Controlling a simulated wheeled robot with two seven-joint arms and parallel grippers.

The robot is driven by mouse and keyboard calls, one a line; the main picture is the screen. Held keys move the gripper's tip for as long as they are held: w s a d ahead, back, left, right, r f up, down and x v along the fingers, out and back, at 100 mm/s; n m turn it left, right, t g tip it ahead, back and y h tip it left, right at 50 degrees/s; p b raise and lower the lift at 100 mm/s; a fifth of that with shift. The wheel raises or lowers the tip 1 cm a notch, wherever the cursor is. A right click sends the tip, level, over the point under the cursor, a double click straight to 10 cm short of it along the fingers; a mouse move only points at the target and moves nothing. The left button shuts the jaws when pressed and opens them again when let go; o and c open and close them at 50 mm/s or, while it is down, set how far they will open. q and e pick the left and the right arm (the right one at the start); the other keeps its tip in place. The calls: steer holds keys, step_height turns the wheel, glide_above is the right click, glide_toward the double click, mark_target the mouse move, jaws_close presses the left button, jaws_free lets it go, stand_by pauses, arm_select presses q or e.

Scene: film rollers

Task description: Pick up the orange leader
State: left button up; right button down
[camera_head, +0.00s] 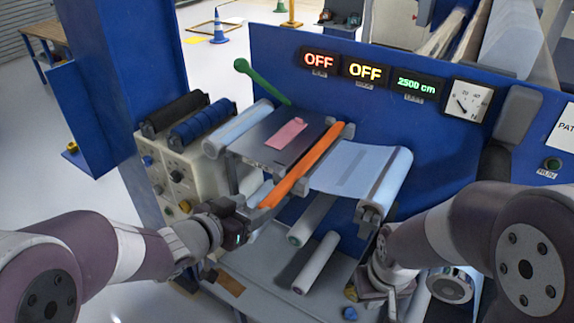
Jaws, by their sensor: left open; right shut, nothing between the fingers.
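The orange leader (308,161) is a long narrow strip lying slantwise across the film machine, between the dark plate (262,131) and the light blue film (352,165). Its near end reaches down toward my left gripper (258,208). That gripper is open, close beside the near end; whether it touches the strip I cannot tell. My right gripper (360,291) is shut and empty, low at the right front of the machine, apart from the leader. Its fingertips are partly hidden by its own wrist.
A pink piece (287,134) lies on the dark plate. Black and blue rollers (201,122) are at the left, and pale rollers (315,262) below the film. The blue panel (285,50) closes off the back.

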mark_target(275, 193)
arm_select(q)
steer(key=x, duration=0.3)
steer(key=a+x, duration=0.1)
steer(key=x, duration=0.1)
steer(key=shift+w+f+p, duration=0.15)
steer(key=shift+w+p, duration=0.2)
steer(key=shift+w+d+p, duration=0.35)
steer(key=shift+d+p, duration=0.2)
steer(key=shift+w+d+p, duration=0.4)
steer(key=shift+d+p, duration=0.1)
steer(key=shift+d, duration=0.05)
steer(key=shift+x, duration=1.15)
steer(key=shift+w+f, duration=0.2)
steer(key=shift+f, duration=0.2)
steer(key=shift+s+r, duration=0.15)
jaws_close()
arm_select(e)
steer(key=r, duration=0.3)
steer(key=shift+w+a, duration=0.15)
steer(key=shift+w, duration=0.15)
